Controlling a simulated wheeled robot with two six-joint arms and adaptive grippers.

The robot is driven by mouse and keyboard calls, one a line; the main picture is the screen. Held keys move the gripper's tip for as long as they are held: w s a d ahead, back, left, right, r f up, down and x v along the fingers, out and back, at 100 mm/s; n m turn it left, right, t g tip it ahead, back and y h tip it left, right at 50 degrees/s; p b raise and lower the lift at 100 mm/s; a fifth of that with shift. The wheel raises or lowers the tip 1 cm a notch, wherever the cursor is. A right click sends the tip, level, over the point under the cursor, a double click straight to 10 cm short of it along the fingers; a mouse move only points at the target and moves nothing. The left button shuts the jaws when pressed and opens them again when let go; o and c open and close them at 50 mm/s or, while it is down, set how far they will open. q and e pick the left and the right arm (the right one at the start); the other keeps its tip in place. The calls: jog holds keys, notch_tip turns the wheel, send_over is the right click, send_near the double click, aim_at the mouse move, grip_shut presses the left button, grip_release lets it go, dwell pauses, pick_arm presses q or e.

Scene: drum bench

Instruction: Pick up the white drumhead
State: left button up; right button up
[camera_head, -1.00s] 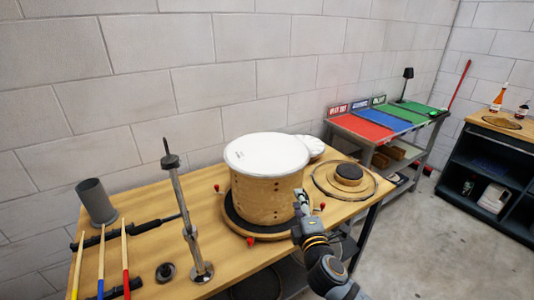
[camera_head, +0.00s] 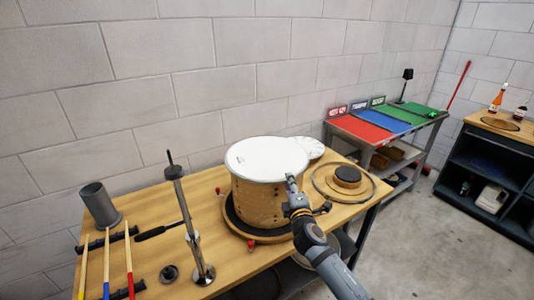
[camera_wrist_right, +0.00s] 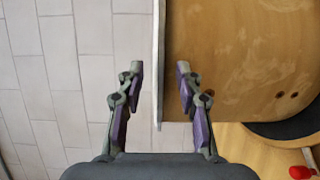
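The white drumhead (camera_head: 266,158) lies on top of the wooden drum shell (camera_head: 258,203), which stands on a round dark-topped base on the bench. In the right wrist view the drumhead shows edge-on as a thin pale strip (camera_wrist_right: 159,60) beside the shell (camera_wrist_right: 235,60). My right gripper (camera_head: 292,184) is at the drum's right front side, near the rim. In the right wrist view my right gripper (camera_wrist_right: 159,75) is open, and the drumhead's edge lies between its two fingers, with a gap visible on each side. My left gripper is not in view.
The wooden bench (camera_head: 150,258) also holds a metal stand (camera_head: 190,235), a grey cup (camera_head: 99,204), several sticks and a hoop with a round dark-topped piece (camera_head: 348,176). A white scalloped disc (camera_head: 308,147) lies behind the drum. Red knobs surround the base.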

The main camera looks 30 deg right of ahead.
jog(key=shift+w, duration=0.2)
jog(key=shift+s, duration=0.2)
jog(key=c, duration=0.3)
jog(key=shift+w, duration=0.1)
grip_shut()
jog(key=shift+r, duration=0.1)
